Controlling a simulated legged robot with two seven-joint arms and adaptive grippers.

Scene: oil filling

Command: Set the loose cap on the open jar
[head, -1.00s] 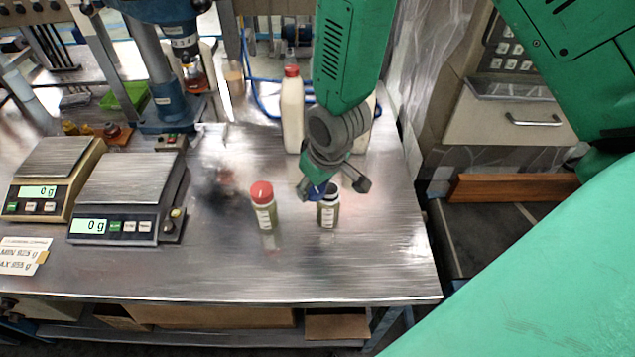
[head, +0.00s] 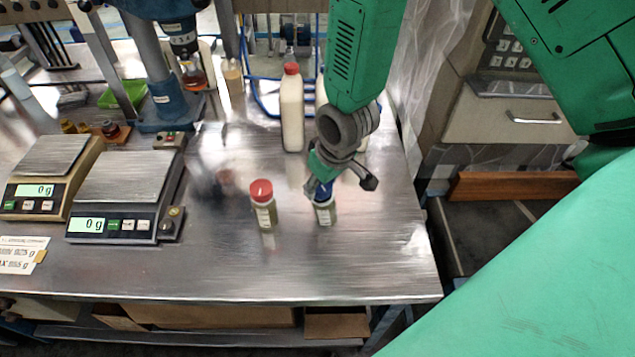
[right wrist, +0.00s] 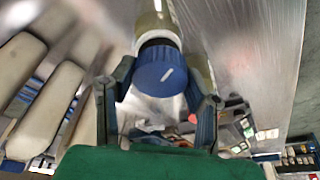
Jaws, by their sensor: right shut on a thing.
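The open jar (head: 325,216) is a small clear one with greenish contents and a pale label, upright on the steel table. The loose cap is blue (head: 322,190) and sits right at the jar's mouth in the head view. My right gripper (head: 325,186) is shut on this cap from above. In the right wrist view the blue cap (right wrist: 160,72) is between the fingers, with a dark rim and the jar just behind it. Whether the cap is fully seated I cannot tell. My left gripper is not in view.
A similar jar with a red cap (head: 263,205) stands close to the left. White bottles stand behind, one with a red cap (head: 292,108). Two scales (head: 122,190) reading 0 g are at the left. The table (head: 330,270) is clear in front.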

